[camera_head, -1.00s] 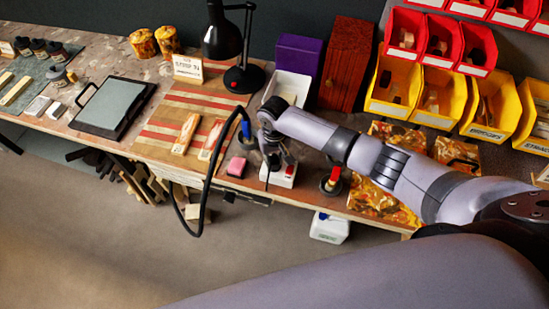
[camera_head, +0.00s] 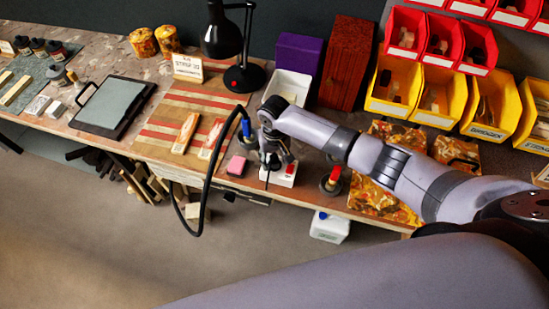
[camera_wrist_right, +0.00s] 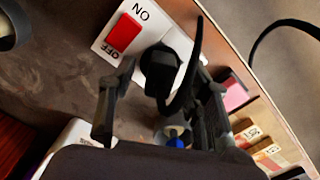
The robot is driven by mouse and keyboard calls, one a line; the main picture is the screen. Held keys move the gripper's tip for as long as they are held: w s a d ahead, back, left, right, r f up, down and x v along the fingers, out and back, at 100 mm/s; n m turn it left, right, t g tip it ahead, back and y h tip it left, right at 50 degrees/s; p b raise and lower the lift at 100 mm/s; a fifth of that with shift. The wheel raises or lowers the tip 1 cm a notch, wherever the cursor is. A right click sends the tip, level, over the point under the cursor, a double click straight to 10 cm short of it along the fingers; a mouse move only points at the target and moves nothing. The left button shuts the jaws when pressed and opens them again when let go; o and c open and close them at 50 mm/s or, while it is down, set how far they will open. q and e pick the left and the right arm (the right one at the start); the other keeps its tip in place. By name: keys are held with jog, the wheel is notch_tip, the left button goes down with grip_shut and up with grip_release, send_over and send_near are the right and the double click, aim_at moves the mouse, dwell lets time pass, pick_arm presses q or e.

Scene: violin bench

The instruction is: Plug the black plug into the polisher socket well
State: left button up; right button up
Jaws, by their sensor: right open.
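The black plug (camera_wrist_right: 160,68) stands at the white socket box, between the fingers of my right gripper in the right wrist view. Its black cable (camera_wrist_right: 193,62) bends up and away. The white box (camera_wrist_right: 108,48) carries a red switch (camera_wrist_right: 123,33) marked ON and OFF; it also shows in the head view (camera_head: 288,181), near the bench's front edge. My right gripper (camera_wrist_right: 163,88) is open, with a finger on either side of the plug; in the head view it is above the box (camera_head: 274,157). The plug's lower end and the well are hidden. My left gripper is not seen.
A pink block (camera_head: 236,166) lies left of the box. A red-topped black item (camera_head: 332,180) stands right of it. A white tray (camera_head: 290,85) and lamp (camera_head: 222,40) stand behind.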

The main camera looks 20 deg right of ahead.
aim_at(274, 158)
notch_tip(274, 158, up, 12)
dwell(0.4)
jog(key=shift+f, duration=0.15)
dwell(0.6)
